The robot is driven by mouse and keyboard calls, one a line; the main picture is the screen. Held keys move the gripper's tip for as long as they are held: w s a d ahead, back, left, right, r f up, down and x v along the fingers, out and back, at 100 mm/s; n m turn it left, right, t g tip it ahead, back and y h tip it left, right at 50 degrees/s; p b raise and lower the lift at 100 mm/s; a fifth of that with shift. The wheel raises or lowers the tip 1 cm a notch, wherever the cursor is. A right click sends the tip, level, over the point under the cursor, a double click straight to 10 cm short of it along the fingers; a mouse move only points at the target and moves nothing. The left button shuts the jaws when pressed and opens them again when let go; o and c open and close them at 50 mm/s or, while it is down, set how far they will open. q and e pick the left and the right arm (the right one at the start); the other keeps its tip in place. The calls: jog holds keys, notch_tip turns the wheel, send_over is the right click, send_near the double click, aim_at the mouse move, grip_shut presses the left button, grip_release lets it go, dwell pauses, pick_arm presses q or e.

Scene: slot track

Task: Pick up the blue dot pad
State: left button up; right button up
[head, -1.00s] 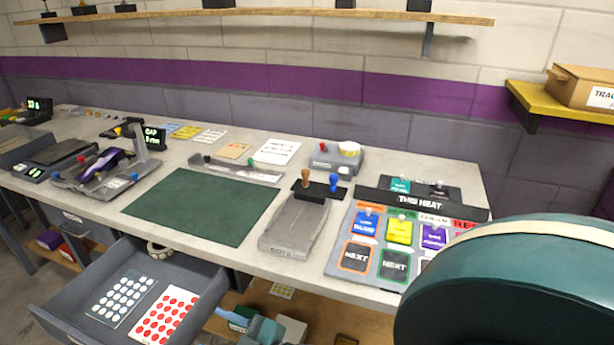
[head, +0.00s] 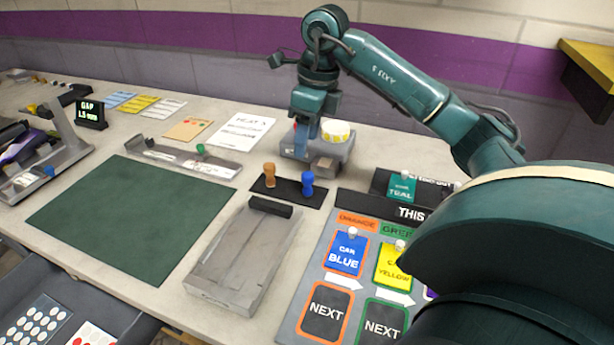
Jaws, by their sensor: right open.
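A blue round-headed piece (head: 307,182) stands upright on a small black mat (head: 289,193) behind the grey tray. It is the likeliest blue dot pad, though its underside is hidden. A similar brown piece (head: 269,175) stands to its left. My right gripper (head: 306,136) points down above the grey device at the back, behind and apart from the blue piece. It is open, and I see nothing held in it. The arm comes in from the right. My left gripper is out of view.
The grey device (head: 336,158) carries a yellow-and-white round thing (head: 336,131). An empty grey tray (head: 240,258) lies in front of the black mat. A green mat (head: 130,217) lies clear at left. The drawer (head: 100,297) is open below.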

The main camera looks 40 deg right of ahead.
aim_at(308, 173)
jog(key=f, duration=0.6)
jog(key=shift+w+d+f, duration=0.25)
jog(key=shift+d+f, duration=0.05)
jog(key=shift+f, duration=0.1)
jog(key=shift+w+d+f, duration=0.1)
jog(key=shift+w+f, duration=0.1)
jog(key=shift+f, duration=1.25)
jog(key=shift+w+f, duration=0.15)
jog(key=shift+f, duration=1.25)
jog(key=shift+c, duration=0.4)
jog(key=c, duration=1)
